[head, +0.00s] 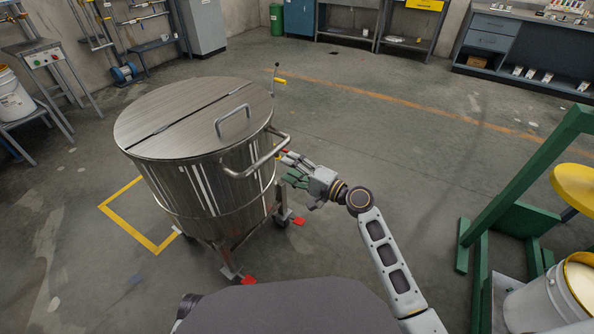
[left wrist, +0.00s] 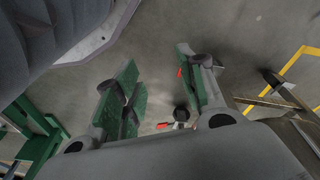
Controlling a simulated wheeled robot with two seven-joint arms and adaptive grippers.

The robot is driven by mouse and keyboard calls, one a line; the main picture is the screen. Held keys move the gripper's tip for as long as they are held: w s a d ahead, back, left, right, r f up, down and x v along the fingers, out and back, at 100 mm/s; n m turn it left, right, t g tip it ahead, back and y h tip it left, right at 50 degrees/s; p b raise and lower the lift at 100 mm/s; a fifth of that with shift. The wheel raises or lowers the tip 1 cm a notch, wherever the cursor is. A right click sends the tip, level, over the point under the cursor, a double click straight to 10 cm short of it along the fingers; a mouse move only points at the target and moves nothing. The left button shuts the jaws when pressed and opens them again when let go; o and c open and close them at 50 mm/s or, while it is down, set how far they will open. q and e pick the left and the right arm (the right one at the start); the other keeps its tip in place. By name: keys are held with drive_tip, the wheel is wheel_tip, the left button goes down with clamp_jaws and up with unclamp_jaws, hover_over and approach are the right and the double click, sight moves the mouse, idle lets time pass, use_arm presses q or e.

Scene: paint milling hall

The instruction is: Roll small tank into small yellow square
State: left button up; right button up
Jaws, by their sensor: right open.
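The small tank (head: 190,165) is a steel drum with a flat lid, standing on legs with casters and red pedals in the head view. A yellow square outline (head: 128,228) is painted on the floor to its left; the tank hides part of it, and its lines also show in the left wrist view (left wrist: 288,68). A tubular push handle (head: 262,166) sticks out from the tank's right side. My right gripper (head: 290,168) is open, with its fingers pointing at the tank beside this handle; contact cannot be told.
A green frame (head: 500,200) and a white bucket (head: 545,305) stand at the right. Floor beyond the tank is clear up to the benches at the back.

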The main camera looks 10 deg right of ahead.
sight(271, 158)
drive_tip(key=shift+x, duration=2.75)
drive_tip(key=shift+w+a, duration=0.45)
drive_tip(key=shift+a, duration=0.1)
use_arm(q)
drive_tip(key=shift+w+d+r+b, duration=0.15)
drive_tip(key=shift+w+r+b, duration=0.1)
drive_tip(key=shift+r+b, duration=0.25)
use_arm(e)
drive_tip(key=shift+x, duration=1.3)
use_arm(q)
drive_tip(key=shift+s, duration=0.1)
use_arm(e)
clamp_jaws()
